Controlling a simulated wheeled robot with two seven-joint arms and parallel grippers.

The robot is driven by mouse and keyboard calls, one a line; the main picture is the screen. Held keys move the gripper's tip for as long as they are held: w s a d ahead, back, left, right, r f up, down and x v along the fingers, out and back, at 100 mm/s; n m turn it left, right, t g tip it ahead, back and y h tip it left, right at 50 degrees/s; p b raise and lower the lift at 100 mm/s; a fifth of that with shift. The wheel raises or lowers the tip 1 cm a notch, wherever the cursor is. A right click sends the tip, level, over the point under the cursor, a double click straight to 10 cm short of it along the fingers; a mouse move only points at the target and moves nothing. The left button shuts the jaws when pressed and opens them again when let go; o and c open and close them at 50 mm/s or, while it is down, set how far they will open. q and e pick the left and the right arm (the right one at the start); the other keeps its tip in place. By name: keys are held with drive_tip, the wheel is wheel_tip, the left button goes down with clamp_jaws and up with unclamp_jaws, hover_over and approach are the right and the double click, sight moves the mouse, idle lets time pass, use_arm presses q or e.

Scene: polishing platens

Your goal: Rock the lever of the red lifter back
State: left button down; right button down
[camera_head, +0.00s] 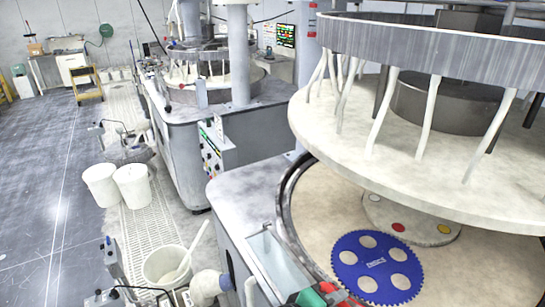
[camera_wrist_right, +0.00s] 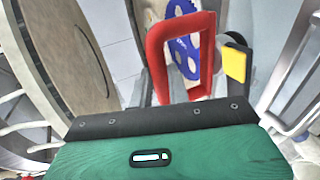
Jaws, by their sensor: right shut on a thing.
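The red lifter (camera_head: 328,288) shows only in part at the bottom edge of the head view. In the right wrist view its red looped handle (camera_wrist_right: 155,58) stands just beyond my right gripper (camera_wrist_right: 165,118), with a yellow part (camera_wrist_right: 235,65) on its right. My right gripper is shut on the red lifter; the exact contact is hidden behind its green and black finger. The gripper's green part also shows at the bottom of the head view (camera_head: 312,297). I cannot tell the lever's position. My left gripper is not in view.
A blue toothed disc with round openings (camera_head: 347,263) lies on the lower beige platen (camera_head: 310,200). The large upper platen (camera_head: 400,165) overhangs it at the right.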

drive_tip(key=shift+s+a+r, duration=0.1)
drive_tip(key=shift+s+a, duration=0.8)
drive_tip(key=shift+s, duration=0.1)
